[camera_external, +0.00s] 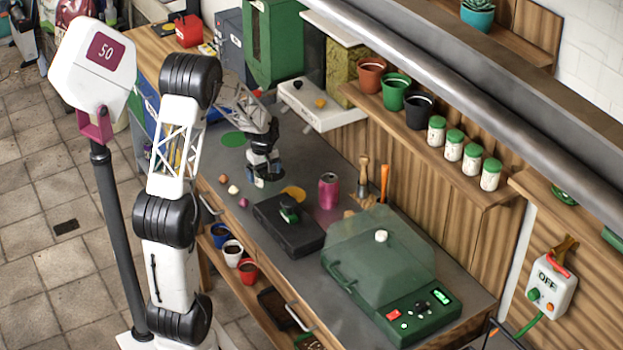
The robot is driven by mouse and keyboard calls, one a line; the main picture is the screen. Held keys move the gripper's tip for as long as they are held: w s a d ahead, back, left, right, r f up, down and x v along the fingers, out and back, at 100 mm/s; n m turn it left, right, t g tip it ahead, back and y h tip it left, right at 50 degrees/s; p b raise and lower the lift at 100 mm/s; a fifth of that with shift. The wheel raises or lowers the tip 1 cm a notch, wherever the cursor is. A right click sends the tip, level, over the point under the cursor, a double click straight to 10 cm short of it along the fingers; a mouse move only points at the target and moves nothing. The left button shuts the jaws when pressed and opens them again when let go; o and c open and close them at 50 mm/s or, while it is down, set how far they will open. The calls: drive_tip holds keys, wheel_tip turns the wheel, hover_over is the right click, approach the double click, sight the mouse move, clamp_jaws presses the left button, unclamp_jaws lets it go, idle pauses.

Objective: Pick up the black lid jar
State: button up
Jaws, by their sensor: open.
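My gripper (262,181) is open and empty, pointing down over the far left part of the grey counter. A small green and black item (289,210) sits on a flat black box (288,228) on the counter, to the lower right of my gripper and apart from it. It may be a jar with a black lid, but it is too small to tell. Several white jars (436,133) stand in a row on the wooden wall shelf, and their lids look green. I make out no clearly black lid on them.
A pink can (328,191) stands behind the black box. A green machine with a clear cover (380,265) fills the counter's right part. Small round items (233,190) lie near the front edge. Pots (395,91) stand on the wall shelf. A white sign (95,60) stands left.

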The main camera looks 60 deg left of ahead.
drive_tip(key=shift+c, duration=0.2)
drive_tip(key=c, duration=1)
drive_tip(key=shift+c, duration=0.2)
drive_tip(key=shift+r, duration=0.1)
drive_tip(key=shift+r, duration=4.95)
